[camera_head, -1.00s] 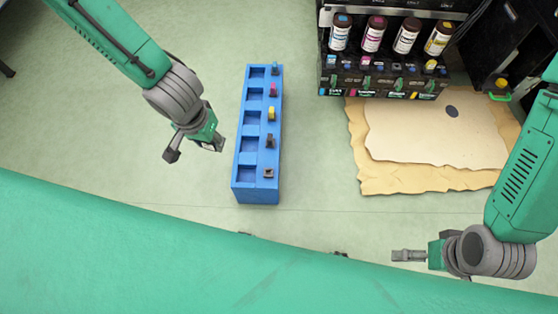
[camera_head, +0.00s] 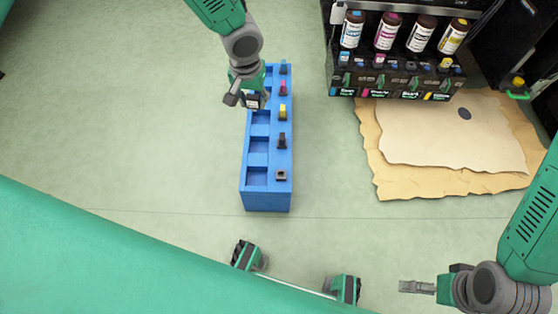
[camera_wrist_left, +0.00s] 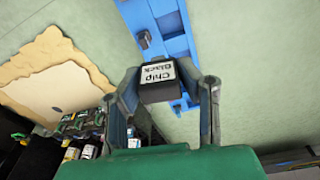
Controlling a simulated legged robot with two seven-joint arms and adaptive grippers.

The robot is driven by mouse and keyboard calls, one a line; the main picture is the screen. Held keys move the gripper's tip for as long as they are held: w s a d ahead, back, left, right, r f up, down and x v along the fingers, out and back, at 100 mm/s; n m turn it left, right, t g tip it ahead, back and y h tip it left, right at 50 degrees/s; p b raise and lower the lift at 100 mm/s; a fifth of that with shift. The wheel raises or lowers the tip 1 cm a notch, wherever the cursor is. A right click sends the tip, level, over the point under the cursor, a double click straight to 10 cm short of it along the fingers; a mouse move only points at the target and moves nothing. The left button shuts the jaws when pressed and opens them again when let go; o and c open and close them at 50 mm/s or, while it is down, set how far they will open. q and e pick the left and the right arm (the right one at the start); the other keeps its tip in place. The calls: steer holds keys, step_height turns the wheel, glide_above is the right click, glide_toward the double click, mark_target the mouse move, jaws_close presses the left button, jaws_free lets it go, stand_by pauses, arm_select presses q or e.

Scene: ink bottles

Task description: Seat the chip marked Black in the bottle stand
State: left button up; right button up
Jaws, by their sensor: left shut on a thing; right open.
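A black chip (camera_wrist_left: 158,93) with a white label reading "Chip Black" is held between the fingers of my left gripper (camera_wrist_left: 160,85). The label reads upside down in the left wrist view. In the head view my left gripper (camera_head: 250,98) and the chip (camera_head: 253,103) are over the upper pockets of the blue block, covering part of them. How high they are I cannot tell. The black bottle stand (camera_head: 395,84) is at the upper right, holding several labelled ink bottles (camera_head: 387,31). My right gripper (camera_head: 416,287) is open and empty at the lower right.
The blue block (camera_head: 266,198) has square pockets on its left and a row of small cyan, magenta, yellow and dark pegs on its right. Tan sheets (camera_head: 440,140) lie below the bottle stand. The floor (camera_head: 330,150) between block and sheets is clear.

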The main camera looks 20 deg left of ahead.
arm_select(q)
steer(key=shift+n, duration=0.8)
steer(key=s+d+f, duration=0.1)
steer(key=d+f, duration=0.1)
steer(key=f, duration=0.5)
steer(key=s+d+f+b, duration=0.1)
steer(key=d+f, duration=0.2)
steer(key=f, duration=0.5)
steer(key=d+f+b, duration=0.1)
steer(key=d+f, duration=0.2)
steer(key=f, duration=0.5)
steer(key=shift+s+d, duration=0.1)
steer(key=shift+s, duration=0.3)
steer(key=f+b, duration=0.1)
steer(key=d+f+b, duration=0.1)
steer(key=shift+d+f+b, duration=0.1)
steer(key=shift+f+b, duration=0.2)
steer(key=shift+f, duration=0.15)
steer(key=shift+a+f, duration=0.1)
steer(key=shift+a, duration=0.35)
steer(key=shift+d, duration=0.4)
steer(key=shift+s+a+r+p, duration=0.1)
steer(key=shift+r+p, duration=0.15)
steer(key=shift+p, duration=0.05)
steer(key=shift+a+f, duration=0.1)
arm_select(e)
steer(key=f, duration=0.2)
steer(key=d+f, duration=0.1)
steer(key=f, duration=0.1)
steer(key=shift+f, duration=0.15)
